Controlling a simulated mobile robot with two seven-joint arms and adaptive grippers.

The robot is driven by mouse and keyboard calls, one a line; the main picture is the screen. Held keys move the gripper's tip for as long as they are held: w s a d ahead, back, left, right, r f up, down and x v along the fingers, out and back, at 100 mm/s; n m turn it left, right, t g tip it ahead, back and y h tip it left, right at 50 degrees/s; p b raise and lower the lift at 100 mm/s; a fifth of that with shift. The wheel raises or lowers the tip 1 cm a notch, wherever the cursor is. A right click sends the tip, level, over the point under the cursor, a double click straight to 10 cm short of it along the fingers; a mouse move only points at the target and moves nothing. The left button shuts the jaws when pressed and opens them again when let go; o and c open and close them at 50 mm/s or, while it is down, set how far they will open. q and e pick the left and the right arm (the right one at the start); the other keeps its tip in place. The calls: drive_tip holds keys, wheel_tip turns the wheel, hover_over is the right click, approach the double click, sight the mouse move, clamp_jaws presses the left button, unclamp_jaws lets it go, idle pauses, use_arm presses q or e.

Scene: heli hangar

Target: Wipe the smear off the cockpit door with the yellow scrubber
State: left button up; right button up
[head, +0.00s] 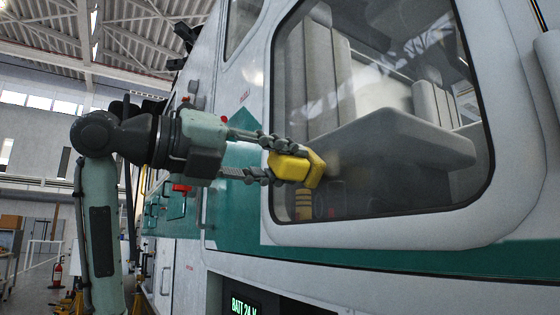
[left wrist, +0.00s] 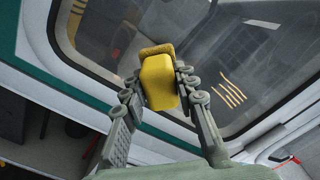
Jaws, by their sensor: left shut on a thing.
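My left gripper (head: 275,160) is shut on the yellow scrubber (head: 308,168), a block with a darker yellow face. It holds the scrubber in front of the lower left part of the window in the cockpit door (head: 350,233). The scrubber is at or very close to the glass; I cannot tell whether it touches. The left wrist view also shows the scrubber (left wrist: 158,82) between the two fingers. A pale cloudy patch (head: 375,88) shows on the upper middle of the window; I cannot tell whether it is the smear or a reflection. My right gripper is not in view.
Seats (head: 400,130) show through the glass. A lit display reading BATT 24 V (head: 243,306) is below the door. Red handles (head: 182,188) sit on the fuselage at left. A fire extinguisher (head: 57,272) stands on the hangar floor far left.

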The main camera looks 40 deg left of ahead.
sight(314, 162)
use_arm(q)
drive_tip(key=shift+w+d, duration=0.2)
drive_tip(key=shift+w, duration=0.4)
drive_tip(key=shift+s+d+r+p, duration=0.1)
drive_tip(key=shift+s+d+p, duration=0.25)
drive_tip(key=shift+d, duration=0.25)
drive_tip(key=shift+s+d+r+p, duration=0.1)
drive_tip(key=shift+s+d+p, duration=0.2)
drive_tip(key=shift+d, duration=0.25)
drive_tip(key=shift+s+d+f, duration=0.2)
drive_tip(key=shift+s+d, duration=0.05)
drive_tip(key=shift+d, duration=0.4)
drive_tip(key=shift+w+p, duration=0.15)
drive_tip(key=shift+p, duration=0.25)
drive_tip(key=shift+w+a, duration=0.2)
drive_tip(key=shift+a, duration=0.2)
drive_tip(key=shift+w+a+b, duration=0.2)
drive_tip(key=shift+w+a, duration=0.15)
drive_tip(key=shift+a, duration=0.35)
drive_tip(key=shift+w+a+b, duration=0.2)
drive_tip(key=shift+w+a, duration=0.1)
drive_tip(key=shift+a, duration=0.35)
drive_tip(key=shift+s, duration=0.1)
